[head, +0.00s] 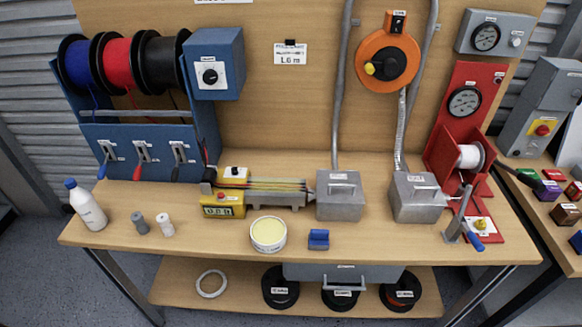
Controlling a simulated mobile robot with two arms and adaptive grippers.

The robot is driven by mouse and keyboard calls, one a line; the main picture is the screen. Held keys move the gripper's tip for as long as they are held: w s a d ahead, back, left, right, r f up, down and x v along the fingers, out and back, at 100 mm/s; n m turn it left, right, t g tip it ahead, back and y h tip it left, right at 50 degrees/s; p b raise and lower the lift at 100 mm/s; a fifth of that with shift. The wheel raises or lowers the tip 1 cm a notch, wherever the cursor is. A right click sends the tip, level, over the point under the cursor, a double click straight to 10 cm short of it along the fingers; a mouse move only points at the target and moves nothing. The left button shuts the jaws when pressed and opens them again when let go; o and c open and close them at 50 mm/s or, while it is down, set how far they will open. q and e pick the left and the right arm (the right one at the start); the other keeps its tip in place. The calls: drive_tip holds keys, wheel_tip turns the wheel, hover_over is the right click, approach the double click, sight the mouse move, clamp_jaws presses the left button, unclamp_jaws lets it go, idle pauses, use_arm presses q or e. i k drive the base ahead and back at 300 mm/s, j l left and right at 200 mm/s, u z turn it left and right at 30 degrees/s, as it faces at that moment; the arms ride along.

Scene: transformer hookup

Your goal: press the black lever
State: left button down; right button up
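The black lever (176,172) is the rightmost of three levers on the sloping front of the blue wire dispenser (125,140) at the left of the bench. Its black handle hangs down from a small metal mount. The red lever (138,172) and the blue lever (102,170) are to its left. Above them hang a black spool (161,62), a red spool (117,62) and a blue spool (77,64). Neither gripper is in view.
A yellow counter unit (222,203) with coloured wires stands right of the dispenser. A white bottle (86,205), a grey cylinder (139,222) and a white cylinder (165,224) stand in front. A round yellow-topped tub (268,234) sits near the bench's front edge.

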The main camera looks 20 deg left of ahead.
sight(175, 176)
drive_tip(key=u, duration=1.3)
